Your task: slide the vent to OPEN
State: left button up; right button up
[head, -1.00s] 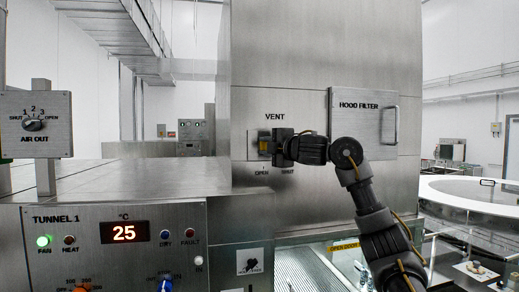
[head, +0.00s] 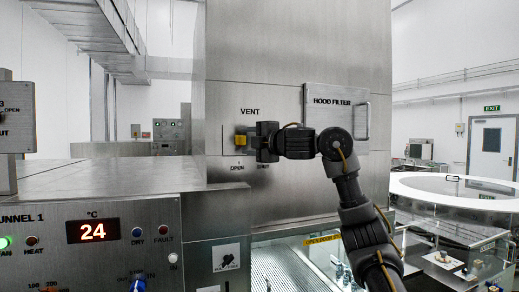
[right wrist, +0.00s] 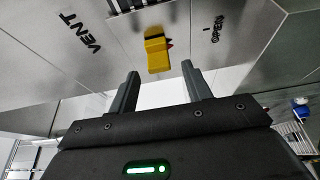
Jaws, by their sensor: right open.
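The yellow vent slider (head: 240,139) sits on the vent plate of the steel hood, above the OPEN label (head: 237,168) and left of the SHUT label. My right gripper (head: 258,141) is open, just right of the slider in the head view. In the wrist view its two fingertips (right wrist: 160,72) are apart, with the slider beyond them and nothing held. My left gripper is not in view.
A hood filter panel (head: 337,120) with a handle is right of the vent, behind my right arm. The Tunnel 1 control panel (head: 60,260) is at lower left, reading 24. A round white-rimmed table (head: 470,199) stands at right.

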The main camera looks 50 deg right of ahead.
jog(key=s+b, duration=0.1)
jog(key=s, duration=0.5)
jog(key=shift+s+a, duration=0.25)
jog(key=shift+a, duration=0.1)
